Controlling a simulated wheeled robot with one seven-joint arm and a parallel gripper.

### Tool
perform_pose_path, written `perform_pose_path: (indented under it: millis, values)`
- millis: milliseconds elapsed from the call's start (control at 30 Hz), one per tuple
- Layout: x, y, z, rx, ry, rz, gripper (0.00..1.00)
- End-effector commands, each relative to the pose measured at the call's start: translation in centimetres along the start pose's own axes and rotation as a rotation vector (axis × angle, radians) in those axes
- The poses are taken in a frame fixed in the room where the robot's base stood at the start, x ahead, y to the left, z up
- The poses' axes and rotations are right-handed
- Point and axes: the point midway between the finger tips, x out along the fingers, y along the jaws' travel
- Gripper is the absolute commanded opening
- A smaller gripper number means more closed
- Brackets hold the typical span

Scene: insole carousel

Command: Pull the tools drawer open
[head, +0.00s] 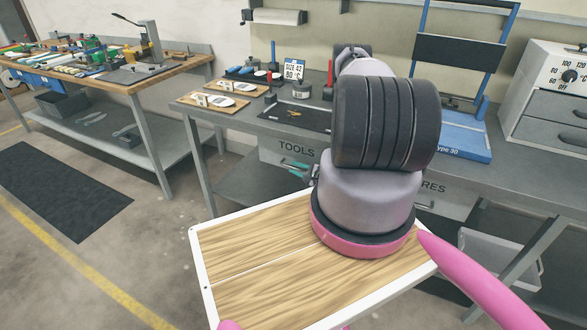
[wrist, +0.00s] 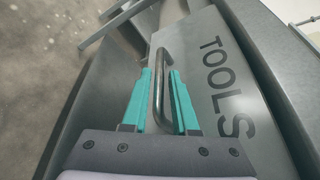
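The tools drawer (head: 268,152) is a grey front marked TOOLS under the workbench, partly hidden by my arm in the head view. In the wrist view the drawer front (wrist: 205,95) fills the middle and looks shut. Its dark bar handle (wrist: 159,85) runs lengthwise between the two teal fingers of my gripper (wrist: 160,73). The fingers stand on either side of the handle, with narrow gaps visible, so they look open around it. In the head view a teal part of my gripper (head: 295,166) shows beside the drawer; the handle is hard to make out there.
The grey workbench (head: 540,185) holds insole boards (head: 222,101), a dark tray (head: 296,115), a blue stand (head: 462,140) and an oven-like box (head: 548,95). Another drawer (head: 440,200) is to the right.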

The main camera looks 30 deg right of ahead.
Motion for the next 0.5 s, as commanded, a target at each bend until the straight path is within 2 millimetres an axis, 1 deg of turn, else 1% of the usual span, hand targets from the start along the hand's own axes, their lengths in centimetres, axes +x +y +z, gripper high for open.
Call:
perform_pose_path:
  millis: [33, 167, 467, 500]
  values:
    - [0.6, 0.0, 0.0, -0.001, 0.0, 0.001, 0.27]
    - [1.4, 0.0, 0.0, -0.001, 0.0, 0.001, 0.27]
    - [1.6, 0.0, 0.0, 0.001, 0.001, 0.0, 0.27]
    - [1.6, 0.0, 0.0, 0.001, 0.001, 0.0, 0.12]
